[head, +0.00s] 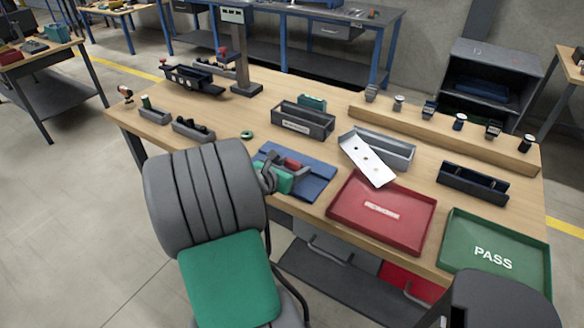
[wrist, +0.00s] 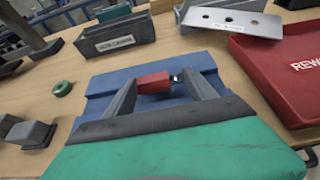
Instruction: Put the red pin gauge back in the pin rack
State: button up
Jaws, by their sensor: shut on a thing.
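The red pin gauge (wrist: 153,83) shows between the two fingers of my gripper (wrist: 160,84) in the wrist view, with a short dark and metal end at its right. My gripper is shut on it, over the blue mat (wrist: 215,72). In the head view the red gauge (head: 293,163) and my gripper (head: 288,170) are over the same blue mat (head: 318,188), partly covered by my arm. Whether the gauge touches the mat is unclear. I cannot tell for sure which holder is the pin rack; a dark rack (head: 192,83) stands at the back left.
A grey labelled bin (head: 303,124) stands behind the mat. A white plate with holes (head: 367,160) leans on a grey bin. The red REWORK tray (head: 382,230) and green PASS tray (head: 495,280) are right. A green ring (head: 247,135) and a grey block (head: 193,130) lie left.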

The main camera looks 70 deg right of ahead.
jog(key=shift+f, duration=0.35)
jog(key=shift+f, duration=0.15)
jog(key=o, duration=1.6)
jog(key=shift+c, duration=0.2)
